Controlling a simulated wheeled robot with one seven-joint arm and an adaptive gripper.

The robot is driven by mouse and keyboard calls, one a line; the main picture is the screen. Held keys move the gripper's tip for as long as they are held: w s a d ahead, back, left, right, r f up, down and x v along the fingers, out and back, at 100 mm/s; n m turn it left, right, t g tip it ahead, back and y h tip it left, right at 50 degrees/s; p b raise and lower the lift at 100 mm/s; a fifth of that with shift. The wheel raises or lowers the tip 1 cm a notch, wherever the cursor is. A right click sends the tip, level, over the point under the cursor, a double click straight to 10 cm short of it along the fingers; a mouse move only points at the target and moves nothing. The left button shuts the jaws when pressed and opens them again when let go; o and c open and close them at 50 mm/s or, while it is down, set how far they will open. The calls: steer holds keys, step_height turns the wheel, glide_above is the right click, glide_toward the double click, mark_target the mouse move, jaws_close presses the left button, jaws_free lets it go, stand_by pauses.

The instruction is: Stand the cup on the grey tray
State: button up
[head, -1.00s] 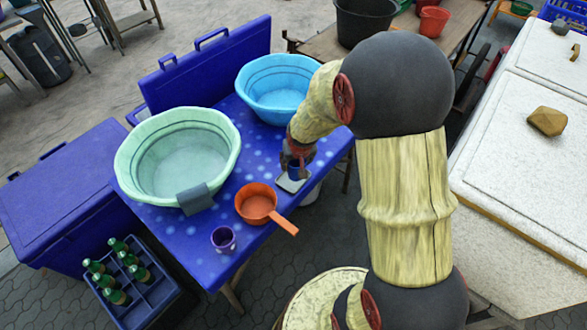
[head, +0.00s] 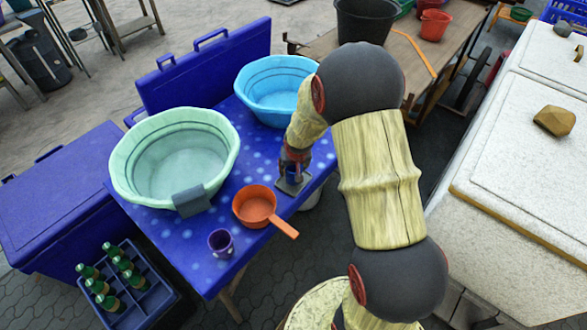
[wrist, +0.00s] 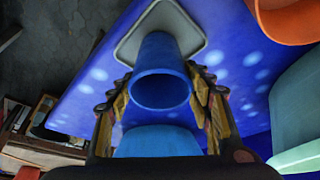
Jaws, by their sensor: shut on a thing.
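The blue cup (wrist: 160,62) is between the two fingers of my gripper (wrist: 160,84) in the wrist view, with its open rim toward the camera. My gripper is shut on it. The cup's far end is over the grey tray (wrist: 129,50); I cannot tell whether it touches. In the head view my gripper (head: 292,168) points down above the tray (head: 292,188), near the blue table's right edge. The cup (head: 292,174) shows there only as a small blue patch, mostly hidden by the gripper, and looks about upright.
An orange pan (head: 255,207) stands left of the tray, its handle pointing toward the table edge. A purple cup (head: 221,243) stands nearer the front. A pale green basin (head: 175,160) and a light blue basin (head: 272,85) take up the back of the table.

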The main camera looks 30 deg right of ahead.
steer(key=shift+f, duration=0.2)
steer(key=o, duration=1.2)
steer(key=shift+c, duration=0.2)
steer(key=s+a+r+n+p, duration=0.1)
steer(key=s+a+r, duration=0.25)
steer(key=r, duration=0.55)
steer(key=s+a+r+p, duration=0.2)
steer(key=s+r, duration=0.2)
steer(key=r, duration=0.5)
steer(key=s+a+r+n+p, duration=0.1)
steer(key=s+a+r, duration=0.25)
steer(key=r, duration=0.55)
steer(key=s+a+r+n+y, duration=0.1)
steer(key=s+a+r, duration=0.2)
steer(key=s, duration=0.5)
steer(key=s+a+r+n+t, duration=0.1)
steer(key=s+a+r, duration=0.3)
steer(key=s+r, duration=0.2)
steer(key=s, duration=0.2)
steer(key=shift+s+a+y, duration=0.25)
steer(key=shift+s+y, duration=0.15)
steer(key=shift+r, duration=0.15)
